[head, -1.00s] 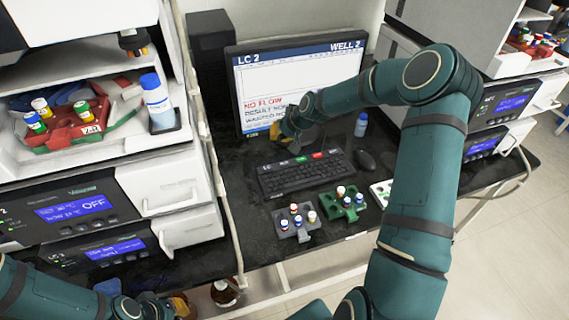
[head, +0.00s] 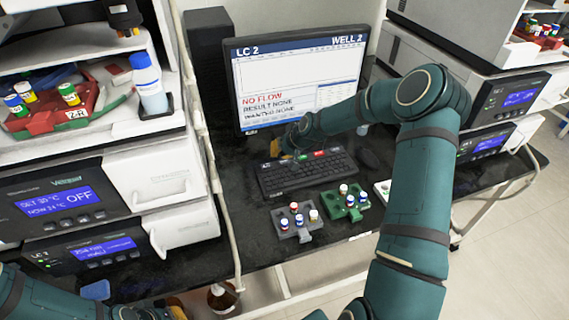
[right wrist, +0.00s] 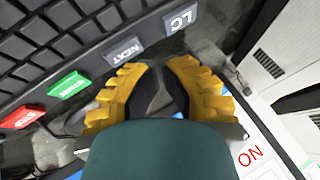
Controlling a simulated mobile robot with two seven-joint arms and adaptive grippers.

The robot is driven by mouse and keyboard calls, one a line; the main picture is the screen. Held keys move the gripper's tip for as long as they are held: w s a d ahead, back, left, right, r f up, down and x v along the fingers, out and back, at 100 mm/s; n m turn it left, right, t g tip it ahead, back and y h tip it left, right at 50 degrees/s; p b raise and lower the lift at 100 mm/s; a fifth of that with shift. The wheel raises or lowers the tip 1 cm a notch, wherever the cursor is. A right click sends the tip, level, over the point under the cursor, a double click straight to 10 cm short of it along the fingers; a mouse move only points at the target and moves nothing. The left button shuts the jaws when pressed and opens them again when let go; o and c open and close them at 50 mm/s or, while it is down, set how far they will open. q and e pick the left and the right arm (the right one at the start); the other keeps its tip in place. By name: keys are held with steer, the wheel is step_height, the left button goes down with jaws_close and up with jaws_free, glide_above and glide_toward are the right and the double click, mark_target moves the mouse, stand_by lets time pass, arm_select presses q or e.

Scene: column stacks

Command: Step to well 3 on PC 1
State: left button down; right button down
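The monitor (head: 299,82) at the back of the bench shows "LC 2", "WELL 2", "NO FLOW", "RESULT NONE" and "WANTED NONE". The black keyboard (head: 305,175) lies in front of it. In the right wrist view the grey LC key (right wrist: 180,18), grey NEXT key (right wrist: 123,50), green key (right wrist: 69,84) and red key (right wrist: 22,117) line its edge. My right gripper (head: 288,148) is over the keyboard's back left edge. My left gripper (head: 175,306) is mostly hidden at the bottom.
A grey vial rack (head: 305,236) and a green vial rack (head: 358,211) stand before the keyboard. A mouse (head: 370,159) is right of it. A bottle (head: 222,297) is below the bench.

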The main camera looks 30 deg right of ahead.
mark_target(280, 161)
steer(key=shift+f, duration=0.1)
stand_by(1.2)
steer(key=shift+f+b, duration=0.3)
steer(key=shift+b, duration=0.05)
steer(key=shift+f+b, duration=0.35)
steer(key=shift+f, duration=0.05)
stand_by(0.6)
steer(key=shift+r, duration=0.1)
stand_by(0.3)
steer(key=shift+r+p, duration=0.4)
steer(key=shift+r, duration=0.35)
steer(key=shift+r+p, duration=1.35)
steer(key=shift+r, duration=1.15)
